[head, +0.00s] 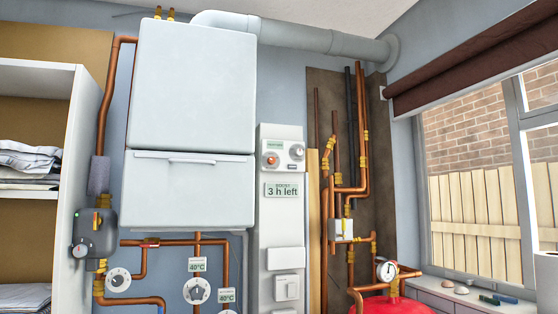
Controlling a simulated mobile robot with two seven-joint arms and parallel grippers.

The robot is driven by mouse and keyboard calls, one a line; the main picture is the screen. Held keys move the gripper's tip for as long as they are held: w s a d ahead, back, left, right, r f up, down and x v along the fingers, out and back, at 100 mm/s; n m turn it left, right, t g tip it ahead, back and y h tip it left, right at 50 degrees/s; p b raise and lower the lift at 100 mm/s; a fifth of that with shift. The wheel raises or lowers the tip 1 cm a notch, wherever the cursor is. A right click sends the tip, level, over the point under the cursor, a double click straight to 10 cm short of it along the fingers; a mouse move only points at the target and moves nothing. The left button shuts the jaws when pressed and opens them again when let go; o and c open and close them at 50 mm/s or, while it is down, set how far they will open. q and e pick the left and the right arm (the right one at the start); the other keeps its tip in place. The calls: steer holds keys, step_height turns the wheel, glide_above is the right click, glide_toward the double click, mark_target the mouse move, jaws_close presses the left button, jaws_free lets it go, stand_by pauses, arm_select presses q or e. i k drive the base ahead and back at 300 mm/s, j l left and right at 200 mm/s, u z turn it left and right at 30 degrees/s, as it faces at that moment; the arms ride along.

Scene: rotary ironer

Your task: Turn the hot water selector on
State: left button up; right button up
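A tall white control panel (263,230) hangs on the wall right of the boiler. At its top are a round knob with a red-orange centre (271,160) and a grey knob (296,152), with a small green display (279,146) above the red one. Lower down are a blank plate (285,258) and a white switch (286,287). The lettering at the knobs is too small to read, so I cannot tell which control is the hot water selector or its setting. Neither gripper is in view.
A white boiler (192,90) hangs left of the panel. Below it are copper pipes, a white dial (118,280) and a dial with a 40°C label (196,290). A grey pump (95,235) is at left. Pipes and a gauge (386,271) above a red tank (390,304) stand at right.

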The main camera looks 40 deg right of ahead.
mark_target(298, 152)
steer(key=z, duration=1.3)
